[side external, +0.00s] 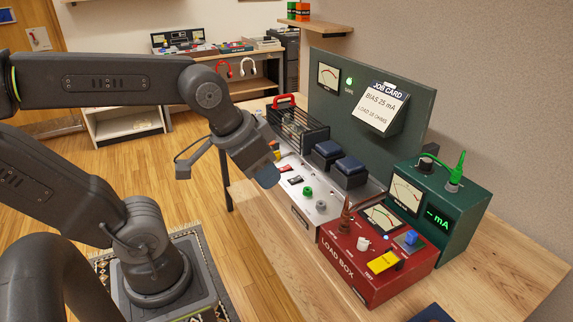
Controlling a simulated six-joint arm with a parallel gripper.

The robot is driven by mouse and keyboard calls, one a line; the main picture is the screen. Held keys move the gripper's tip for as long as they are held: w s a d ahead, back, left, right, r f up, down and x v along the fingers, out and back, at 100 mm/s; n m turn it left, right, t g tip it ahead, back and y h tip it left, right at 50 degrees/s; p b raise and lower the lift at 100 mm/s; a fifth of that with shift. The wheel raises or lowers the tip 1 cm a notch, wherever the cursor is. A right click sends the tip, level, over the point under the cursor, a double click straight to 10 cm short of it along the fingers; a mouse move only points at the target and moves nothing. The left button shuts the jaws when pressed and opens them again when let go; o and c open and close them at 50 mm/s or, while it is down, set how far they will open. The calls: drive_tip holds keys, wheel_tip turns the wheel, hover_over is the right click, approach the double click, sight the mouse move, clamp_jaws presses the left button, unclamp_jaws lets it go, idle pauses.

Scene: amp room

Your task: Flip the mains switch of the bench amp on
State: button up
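The bench amp (313,225) is a silver chassis on the wooden bench. It carries two dark blue-black transformer blocks (349,172) and a black wire cage with a red handle (289,103). Its top panel has a small red-and-black switch (283,168), a second small dark switch (295,180), a green knob (308,191) and a grey knob (321,206). I cannot read which switch is the mains, or its position. My gripper (267,178) points down toward the panel, just left of these switches in the picture, and hides part of the amp. Its finger opening cannot be made out.
A red load box (345,257) with a yellow switch stands in front of the amp. A green meter box (462,205) reading "mA" with a green plug is at right. A green back panel (405,140) holds a job card (381,103). Bare bench (500,265) lies at right.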

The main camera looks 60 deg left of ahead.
drive_tip(key=shift+g+y, duration=0.3)
drive_tip(key=shift+g, duration=0.3)
drive_tip(key=w+a, duration=0.2)
drive_tip(key=w, duration=0.1)
drive_tip(key=w+a+r, duration=0.1)
drive_tip(key=w+a, duration=0.1)
drive_tip(key=w, duration=0.1)
drive_tip(key=w+a+r, duration=0.1)
drive_tip(key=w+a, duration=0.1)
drive_tip(key=w, duration=0.1)
drive_tip(key=shift+w+r, duration=0.1)
drive_tip(key=shift+w, duration=0.2)
clamp_jaws()
drive_tip(key=w+a+f+g, duration=0.1)
drive_tip(key=w+a+f, duration=0.2)
drive_tip(key=w+a, duration=0.5)
drive_tip(key=w+a+f+g, duration=0.1)
drive_tip(key=w+a+f, duration=0.3)
drive_tip(key=a, duration=0.7)
drive_tip(key=w+a+f, duration=0.1)
drive_tip(key=a+f, duration=0.6)
drive_tip(key=a, duration=0.5)
drive_tip(key=shift+w+a+f+g, duration=0.2)
drive_tip(key=shift+w+f+g, duration=0.2)
